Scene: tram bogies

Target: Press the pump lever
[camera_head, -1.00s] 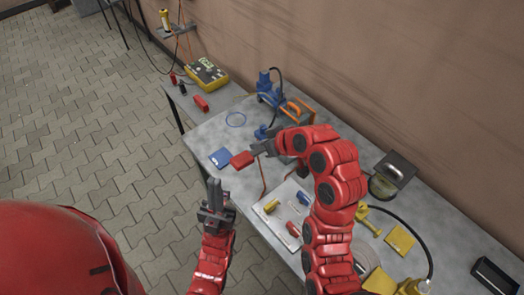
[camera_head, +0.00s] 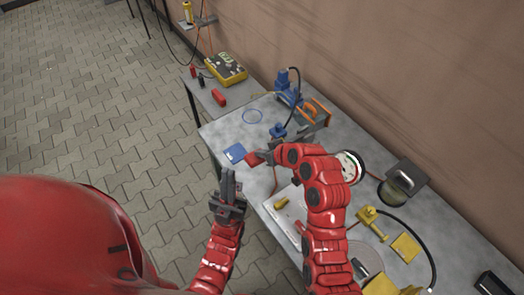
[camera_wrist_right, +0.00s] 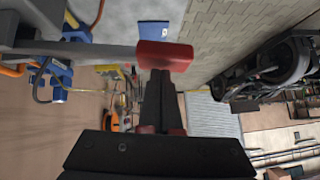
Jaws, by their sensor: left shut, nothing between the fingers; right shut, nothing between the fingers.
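The blue pump (camera_head: 290,88) stands on the grey bench near the wall. Its lever is a grey bar (camera_wrist_right: 85,50) with a red grip (camera_head: 258,157) at its end. In the right wrist view the red grip (camera_wrist_right: 165,56) lies across my right gripper's fingertips (camera_wrist_right: 160,75). The fingers are shut and not around the grip; contact cannot be told for certain. In the head view my right gripper (camera_head: 272,156) is beside the grip, and the arm hides part of the lever. My left gripper (camera_head: 228,185) is shut and empty, pointing up at the bench's front edge.
A blue square (camera_head: 235,153) lies near the front edge. A white tray (camera_head: 270,207) with small parts is partly behind my right arm. A yellow box (camera_head: 226,69) and red block (camera_head: 219,97) are at the far end. Yellow parts (camera_head: 370,217) and a hose lie right.

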